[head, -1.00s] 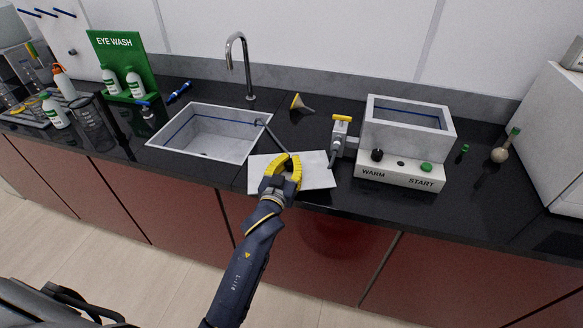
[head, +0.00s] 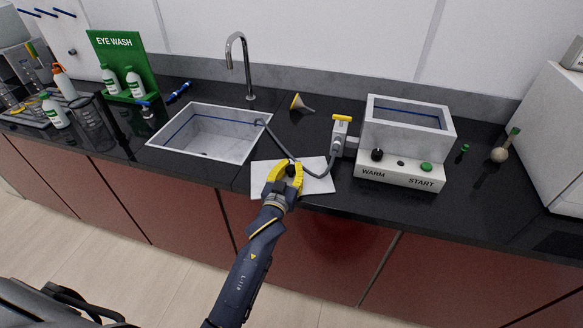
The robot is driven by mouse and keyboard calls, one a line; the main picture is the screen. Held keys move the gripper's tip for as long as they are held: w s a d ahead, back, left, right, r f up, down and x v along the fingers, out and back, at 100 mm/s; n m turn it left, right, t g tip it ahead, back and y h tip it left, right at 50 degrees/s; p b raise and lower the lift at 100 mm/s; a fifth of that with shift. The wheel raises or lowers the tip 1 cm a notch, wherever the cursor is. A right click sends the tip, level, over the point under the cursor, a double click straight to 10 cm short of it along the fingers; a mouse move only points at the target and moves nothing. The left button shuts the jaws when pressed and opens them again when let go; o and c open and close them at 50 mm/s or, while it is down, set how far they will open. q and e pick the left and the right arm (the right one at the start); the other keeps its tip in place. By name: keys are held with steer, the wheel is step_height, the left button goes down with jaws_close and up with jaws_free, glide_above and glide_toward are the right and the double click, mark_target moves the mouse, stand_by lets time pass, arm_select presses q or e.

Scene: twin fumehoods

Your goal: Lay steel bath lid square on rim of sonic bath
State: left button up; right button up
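The steel bath lid (head: 318,184) is a flat pale plate with a dark round knob (head: 290,170). It lies level or nearly so at the counter's front edge, between sink and bath, apart from the bath. My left gripper (head: 285,171) is over its left part, with yellow fingers spread around the knob; they look open, and contact is unclear. The sonic bath (head: 405,140) is a grey open box on a white base marked WARM and START, to the right. Its rim is uncovered. My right gripper is not in view.
A grey hose (head: 279,147) runs from the sink (head: 161,144) across the lid to the yellow-handled valve (head: 341,128) beside the bath.

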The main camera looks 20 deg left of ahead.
arm_select(q)
steer(key=o, duration=0.3)
steer(key=shift+r, duration=0.1)
steer(key=s, duration=1.1)
steer(key=o, duration=0.5)
steer(key=shift+s, duration=0.5)
steer(key=s, duration=0.5)
steer(key=w, duration=1.6)
steer(key=shift+w+r, duration=0.2)
steer(key=shift+w, duration=0.05)
